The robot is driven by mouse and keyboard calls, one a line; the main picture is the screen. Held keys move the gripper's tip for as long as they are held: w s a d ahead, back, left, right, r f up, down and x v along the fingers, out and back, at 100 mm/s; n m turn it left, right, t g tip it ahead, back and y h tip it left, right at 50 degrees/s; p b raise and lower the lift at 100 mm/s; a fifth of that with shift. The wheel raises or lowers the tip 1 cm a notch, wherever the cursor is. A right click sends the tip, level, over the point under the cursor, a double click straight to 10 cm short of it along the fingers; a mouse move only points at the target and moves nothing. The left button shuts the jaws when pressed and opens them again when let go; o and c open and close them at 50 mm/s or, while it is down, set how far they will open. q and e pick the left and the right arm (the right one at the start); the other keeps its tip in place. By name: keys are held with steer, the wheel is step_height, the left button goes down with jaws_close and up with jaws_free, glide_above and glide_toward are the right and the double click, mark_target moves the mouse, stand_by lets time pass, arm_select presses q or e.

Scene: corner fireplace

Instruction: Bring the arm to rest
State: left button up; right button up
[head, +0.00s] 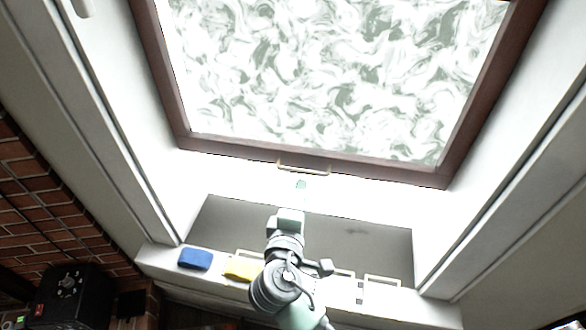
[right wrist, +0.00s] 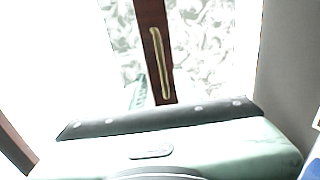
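My right arm comes up from the bottom middle of the head view, with the right gripper (head: 300,186) pointing up toward the window. Its pale green tip shows just below the window's handle (head: 304,167), washed out by glare. I cannot tell whether the fingers are parted or whether they touch the handle. In the right wrist view the gripper's pale green body fills the bottom, and a greenish finger (right wrist: 137,96) shows left of the handle (right wrist: 160,63). My left gripper is not in view.
The brown-framed window (head: 318,163) has patterned glass. A blue block (head: 195,258) and a yellow block (head: 241,268) lie on the white ledge (head: 160,261) beside my arm. A brick wall (head: 45,210) and a black box with a dial (head: 70,296) stand at left.

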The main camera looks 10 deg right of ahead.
steer(key=s+d+f+m+g+y, duration=0.2)
steer(key=s+d+f+m+g, duration=0.5)
steer(key=s+d+f, duration=0.3)
steer(key=s+f+m+g+y, duration=0.3)
steer(key=s+m+g+y, duration=0.15)
steer(key=s, duration=0.95)
step_height(320, 180, down, 27)
steer(key=s+b, duration=0.1)
steer(key=b, duration=0.1)
steer(key=s+d+f+g+b, duration=0.2)
steer(key=s+d+f, duration=0.1)
steer(key=s+f, duration=1.4)
step_height(320, 180, down, 2)
steer(key=shift+s+f+h, duration=0.1)
steer(key=shift+s+h, duration=0.15)
steer(key=shift+h, duration=0.1)
